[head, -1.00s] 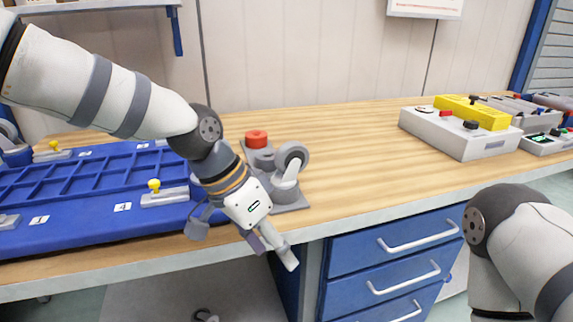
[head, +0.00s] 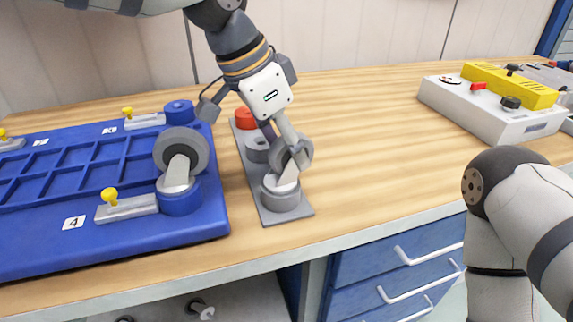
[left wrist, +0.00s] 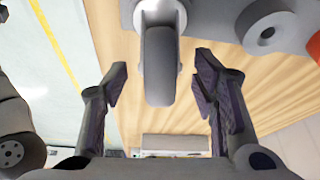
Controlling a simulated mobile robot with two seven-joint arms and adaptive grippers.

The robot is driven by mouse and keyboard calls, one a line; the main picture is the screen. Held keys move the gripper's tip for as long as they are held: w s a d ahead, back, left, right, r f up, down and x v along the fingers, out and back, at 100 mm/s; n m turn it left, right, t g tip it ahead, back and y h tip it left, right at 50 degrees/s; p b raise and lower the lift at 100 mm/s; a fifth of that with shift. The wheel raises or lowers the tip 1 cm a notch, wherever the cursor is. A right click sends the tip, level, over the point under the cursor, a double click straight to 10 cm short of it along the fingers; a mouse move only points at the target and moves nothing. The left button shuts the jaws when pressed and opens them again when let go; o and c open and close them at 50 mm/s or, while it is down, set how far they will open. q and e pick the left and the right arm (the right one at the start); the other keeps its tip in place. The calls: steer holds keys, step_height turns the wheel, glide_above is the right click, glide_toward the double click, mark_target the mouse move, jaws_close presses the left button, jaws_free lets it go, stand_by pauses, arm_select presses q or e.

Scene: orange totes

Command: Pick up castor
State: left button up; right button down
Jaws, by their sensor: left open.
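A castor with a grey wheel (head: 304,150) and pale fork stands upright in a round holder on a grey base plate (head: 268,216) on the bench. My left gripper (head: 287,138) reaches down to this castor from above and behind. In the left wrist view, the castor's wheel (left wrist: 160,65) lies between the two spread fingers of my left gripper (left wrist: 161,74), with a gap on each side. Another castor (head: 182,150) stands at the right edge of the blue tray (head: 150,235). My right gripper is out of view.
A red knob-like part (head: 245,119) and an empty-looking grey holder (head: 257,149) share the base plate. A white box (head: 500,115) with a yellow top stands at the right. The bench (head: 370,135) between is clear. Blue drawers (head: 400,260) are below.

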arm_select(q)
steer(key=x, duration=0.3)
steer(key=shift+d+r, duration=0.1)
jaws_close()
steer(key=shift+r, duration=0.1)
